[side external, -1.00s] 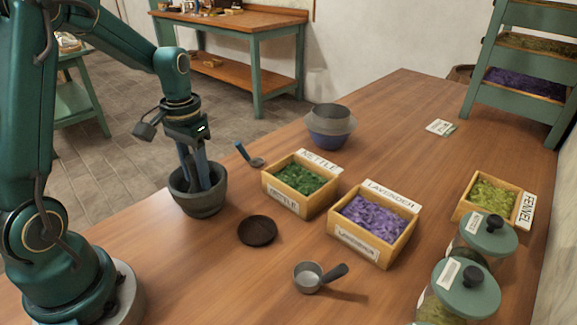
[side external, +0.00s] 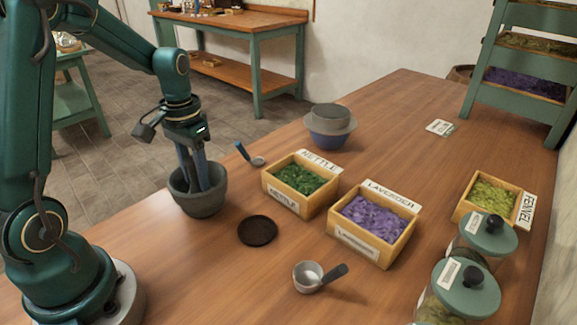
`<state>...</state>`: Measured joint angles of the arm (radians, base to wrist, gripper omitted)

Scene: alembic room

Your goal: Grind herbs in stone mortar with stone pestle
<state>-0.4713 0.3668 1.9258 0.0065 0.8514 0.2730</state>
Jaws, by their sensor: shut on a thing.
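The dark grey stone mortar (side external: 203,203) stands upright on the table near my arm's base. My gripper (side external: 194,172) points down over it with its fingers inside the mouth. It is shut on the stone pestle, which is mostly hidden by the fingers and the mortar wall. The herbs inside the mortar are hidden from this side. A box of green nettle (side external: 304,180) stands right of the mortar, a box of purple lavender (side external: 373,219) beyond it, and a box of yellow-green fennel (side external: 492,195) at the far right.
A small blue-handled spoon (side external: 248,153) and a blue bowl with a grey top (side external: 330,128) are behind. Lidded jars (side external: 466,287) stand front right.

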